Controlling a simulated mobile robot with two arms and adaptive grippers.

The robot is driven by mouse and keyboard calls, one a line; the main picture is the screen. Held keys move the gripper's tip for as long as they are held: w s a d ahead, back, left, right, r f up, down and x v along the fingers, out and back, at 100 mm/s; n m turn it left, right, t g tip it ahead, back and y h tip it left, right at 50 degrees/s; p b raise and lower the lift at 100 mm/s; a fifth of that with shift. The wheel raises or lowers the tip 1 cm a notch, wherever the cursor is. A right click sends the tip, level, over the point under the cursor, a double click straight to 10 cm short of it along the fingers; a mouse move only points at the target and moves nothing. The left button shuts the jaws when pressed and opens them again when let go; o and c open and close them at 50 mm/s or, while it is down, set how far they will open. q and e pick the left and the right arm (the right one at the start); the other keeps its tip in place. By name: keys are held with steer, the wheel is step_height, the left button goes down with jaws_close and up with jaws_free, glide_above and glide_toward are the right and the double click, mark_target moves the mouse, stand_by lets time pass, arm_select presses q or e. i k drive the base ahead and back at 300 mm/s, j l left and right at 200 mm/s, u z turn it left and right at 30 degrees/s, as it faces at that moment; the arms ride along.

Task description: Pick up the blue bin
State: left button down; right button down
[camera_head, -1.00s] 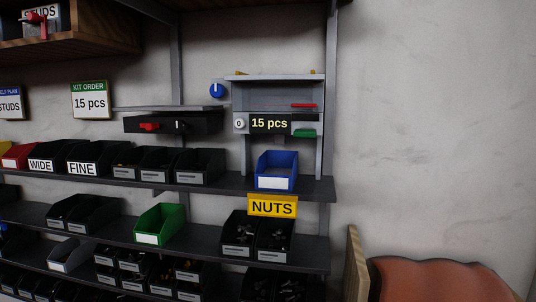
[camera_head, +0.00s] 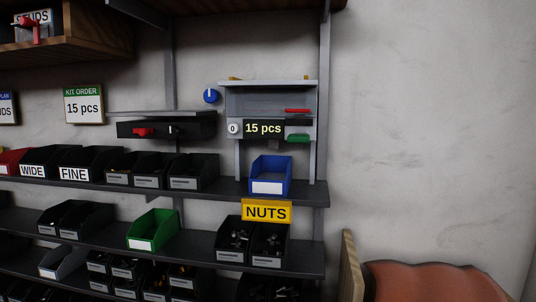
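The blue bin (camera_head: 271,174) stands upright on the upper dark shelf, near its right end. It has a white blank label on its front and sits under the grey counting unit (camera_head: 270,100), whose display reads "15 pcs". The yellow "NUTS" sign (camera_head: 266,211) hangs on the shelf edge just below the bin. The inside of the bin looks empty from here, though its floor is partly hidden by its front wall. Neither of my grippers shows in the head view.
A green bin (camera_head: 153,230) and black bins of parts (camera_head: 252,241) stand on the shelf below. Black bins (camera_head: 193,170) stand left of the blue bin. A grey upright (camera_head: 322,110) is to the right. An orange-brown padded surface (camera_head: 430,280) is at the lower right.

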mark_target(270, 175)
steer(key=k+l+u, duration=0.1)
steer(key=u, duration=0.3)
steer(key=k+l+u, duration=0.15)
steer(key=u, duration=0.3)
steer(key=k+l+u, duration=0.15)
steer(key=u, duration=0.25)
